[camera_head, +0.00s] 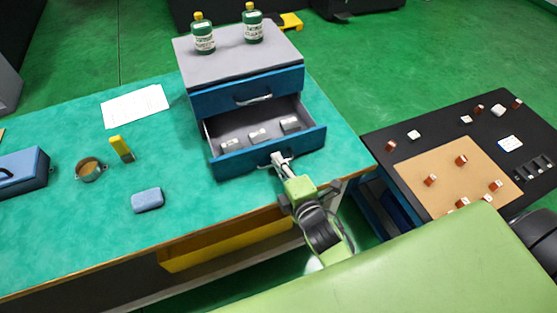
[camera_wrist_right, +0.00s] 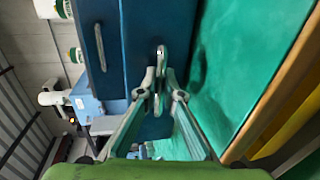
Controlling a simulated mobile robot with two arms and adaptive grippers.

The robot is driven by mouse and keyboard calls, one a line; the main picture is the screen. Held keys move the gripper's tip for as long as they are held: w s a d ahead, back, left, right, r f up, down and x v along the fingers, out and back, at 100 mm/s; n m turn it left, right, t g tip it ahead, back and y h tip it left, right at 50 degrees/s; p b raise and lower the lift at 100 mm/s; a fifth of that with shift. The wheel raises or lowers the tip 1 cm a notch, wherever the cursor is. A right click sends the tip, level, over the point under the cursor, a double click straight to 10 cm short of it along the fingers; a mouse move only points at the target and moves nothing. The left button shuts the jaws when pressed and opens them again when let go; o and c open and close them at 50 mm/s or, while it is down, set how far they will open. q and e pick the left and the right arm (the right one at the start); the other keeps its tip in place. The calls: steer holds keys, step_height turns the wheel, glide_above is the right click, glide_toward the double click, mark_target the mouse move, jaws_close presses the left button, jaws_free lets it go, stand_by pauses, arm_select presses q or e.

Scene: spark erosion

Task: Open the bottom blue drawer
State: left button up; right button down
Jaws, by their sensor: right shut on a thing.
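The bottom blue drawer (camera_head: 268,151) of the small grey-topped cabinet (camera_head: 238,50) is pulled out toward me, with several small metal blocks (camera_head: 259,135) lying inside. The top drawer (camera_head: 248,93) is closed, its handle (camera_head: 253,98) free. My right gripper (camera_head: 281,160) is at the front of the bottom drawer, shut on its handle. In the right wrist view the fingertips (camera_wrist_right: 160,85) close around the light handle (camera_wrist_right: 161,58) on the blue front. My left gripper is not in view.
Two green bottles (camera_head: 203,36) stand on the cabinet. The green table (camera_head: 200,225) also holds a blue sponge-like block (camera_head: 147,200), a round ring-shaped part (camera_head: 89,170), a yellow-topped item (camera_head: 121,148), papers (camera_head: 136,106) and a blue box (camera_head: 22,173). A black table (camera_head: 400,150) stands right.

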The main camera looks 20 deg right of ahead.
steer(key=c, duration=2.5)
jaws_free()
steer(key=v, duration=1.2)
steer(key=shift+f, duration=0.1)
